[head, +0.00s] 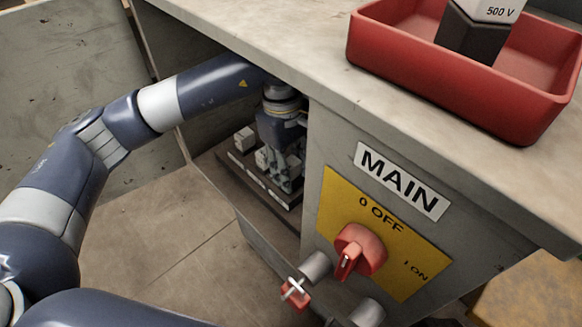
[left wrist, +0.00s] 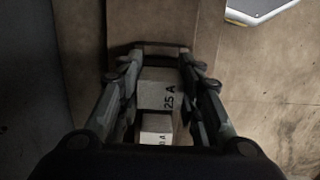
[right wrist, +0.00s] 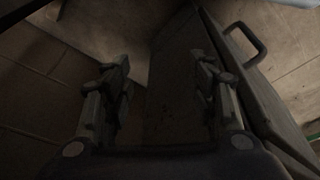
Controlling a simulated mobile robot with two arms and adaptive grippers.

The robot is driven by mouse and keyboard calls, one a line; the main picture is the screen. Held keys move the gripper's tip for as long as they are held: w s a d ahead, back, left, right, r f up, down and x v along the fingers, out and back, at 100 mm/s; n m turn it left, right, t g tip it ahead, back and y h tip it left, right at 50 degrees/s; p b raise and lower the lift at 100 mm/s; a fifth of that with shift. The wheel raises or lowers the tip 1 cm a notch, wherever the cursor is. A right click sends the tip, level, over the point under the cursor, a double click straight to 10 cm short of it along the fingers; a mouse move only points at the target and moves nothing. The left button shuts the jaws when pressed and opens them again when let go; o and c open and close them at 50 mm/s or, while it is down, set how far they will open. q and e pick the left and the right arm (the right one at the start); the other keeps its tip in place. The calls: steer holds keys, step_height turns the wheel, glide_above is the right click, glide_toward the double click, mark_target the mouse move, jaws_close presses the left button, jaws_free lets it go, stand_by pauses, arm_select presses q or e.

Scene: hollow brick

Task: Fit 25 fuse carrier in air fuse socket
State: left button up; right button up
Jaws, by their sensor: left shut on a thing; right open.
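My left gripper (head: 284,180) reaches down into the open cabinet under the counter, over the row of sockets (head: 258,181). In the left wrist view its fingers (left wrist: 160,88) are shut on a pale carrier marked 25 A (left wrist: 157,96). A second pale carrier (left wrist: 156,132) with a partly hidden "A" mark sits just below it in that view. In the head view pale carriers (head: 244,138) stand in the row to the left of the gripper. Whether the 25 A carrier is seated in a socket cannot be told. My right gripper (right wrist: 160,95) is open and empty.
A red tray (head: 455,88) with a black and white 500 V device (head: 478,30) stands on the counter (head: 300,45). The MAIN switch (head: 358,250) on the cabinet front points to 0 OFF. A grey panel with a handle (right wrist: 246,42) lies close to my right gripper.

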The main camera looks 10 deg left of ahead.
arm_select(q)
steer(key=shift+f, duration=0.1)
arm_select(e)
steer(key=shift+s+r, duration=0.1)
steer(key=shift+r, duration=0.25)
arm_select(q)
steer(key=shift+f, duration=0.1)
arm_select(e)
steer(key=shift+r, duration=0.25)
steer(key=shift+s, duration=0.15)
steer(key=shift+r, duration=0.1)
arm_select(q)
steer(key=shift+f+b, duration=0.1)
steer(key=shift+b, duration=0.2)
arm_select(e)
steer(key=shift+r, duration=0.3)
steer(key=shift+r, duration=0.35)
